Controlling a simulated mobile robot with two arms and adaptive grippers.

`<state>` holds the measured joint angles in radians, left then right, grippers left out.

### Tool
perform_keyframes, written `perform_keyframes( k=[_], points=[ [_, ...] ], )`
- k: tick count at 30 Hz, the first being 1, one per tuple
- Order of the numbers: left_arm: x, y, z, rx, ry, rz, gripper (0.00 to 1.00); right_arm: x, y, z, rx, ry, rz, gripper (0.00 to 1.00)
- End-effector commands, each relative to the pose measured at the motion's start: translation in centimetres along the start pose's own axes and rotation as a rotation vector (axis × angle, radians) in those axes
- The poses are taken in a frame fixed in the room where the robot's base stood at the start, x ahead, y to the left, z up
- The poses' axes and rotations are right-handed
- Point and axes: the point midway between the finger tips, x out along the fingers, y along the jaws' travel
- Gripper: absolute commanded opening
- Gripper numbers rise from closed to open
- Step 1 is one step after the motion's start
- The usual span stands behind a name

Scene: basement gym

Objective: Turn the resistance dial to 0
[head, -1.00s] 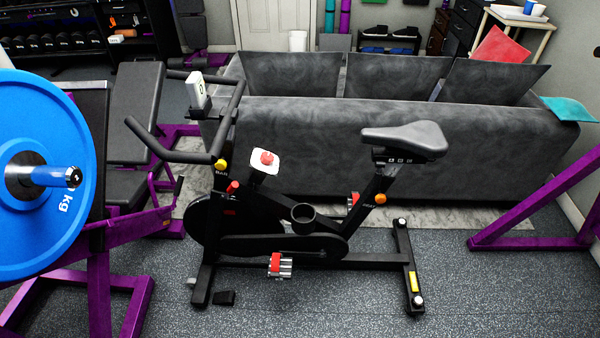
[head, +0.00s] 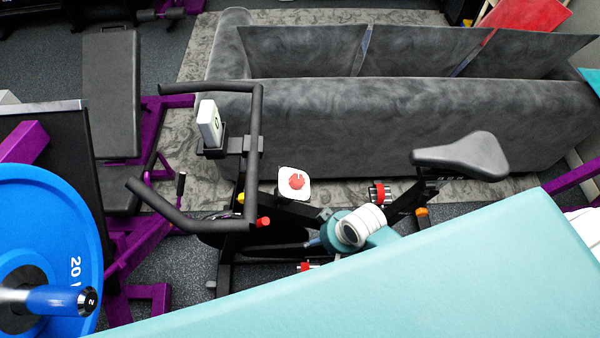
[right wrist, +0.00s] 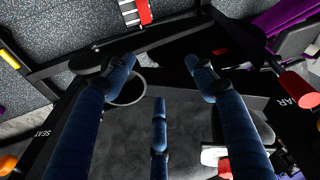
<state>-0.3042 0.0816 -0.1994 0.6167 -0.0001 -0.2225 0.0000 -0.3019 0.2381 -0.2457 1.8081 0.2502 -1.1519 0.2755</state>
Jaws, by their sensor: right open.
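The resistance dial (head: 297,181) is a red knob on a white square plate on the exercise bike's frame. Its setting is too small to read. In the right wrist view the white plate (right wrist: 210,157) shows at the bottom, right of centre, partly hidden behind a finger. My right gripper (head: 317,242) is below and slightly right of the dial in the head view, apart from it. In the right wrist view its blue fingers (right wrist: 160,80) are spread with nothing between them. My left gripper is not in view.
The bike's handlebar (head: 252,130) is left of the dial, with a white display (head: 209,123) on it. The saddle (head: 462,156) is to the right. A grey sofa (head: 400,125) stands behind. A blue weight plate (head: 50,215) is at the left.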

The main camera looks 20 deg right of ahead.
Motion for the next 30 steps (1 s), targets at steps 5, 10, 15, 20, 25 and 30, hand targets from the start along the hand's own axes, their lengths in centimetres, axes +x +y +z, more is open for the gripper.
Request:
perform_keyframes(
  k=[5,10,15,20,25,30],
  points=[
    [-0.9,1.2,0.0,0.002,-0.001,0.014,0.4,-1.9,-1.8,-5.5,0.176,-0.015,-0.098,0.55],
    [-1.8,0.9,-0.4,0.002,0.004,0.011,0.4,-5.3,-2.5,-11.0,0.427,-0.089,-0.176,0.55],
    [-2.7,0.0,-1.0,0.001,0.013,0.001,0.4,-10.3,-1.4,-15.9,0.747,-0.201,-0.199,0.55],
    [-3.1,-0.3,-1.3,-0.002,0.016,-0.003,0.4,-13.9,-0.1,-18.8,0.987,-0.274,-0.197,0.55],
    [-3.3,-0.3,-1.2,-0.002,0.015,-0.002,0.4,-14.9,0.2,-19.7,1.089,-0.307,-0.197,0.55],
    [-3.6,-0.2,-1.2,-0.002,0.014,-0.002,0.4,-12.8,-0.7,-19.3,1.094,-0.311,-0.199,0.55]
  ],
)
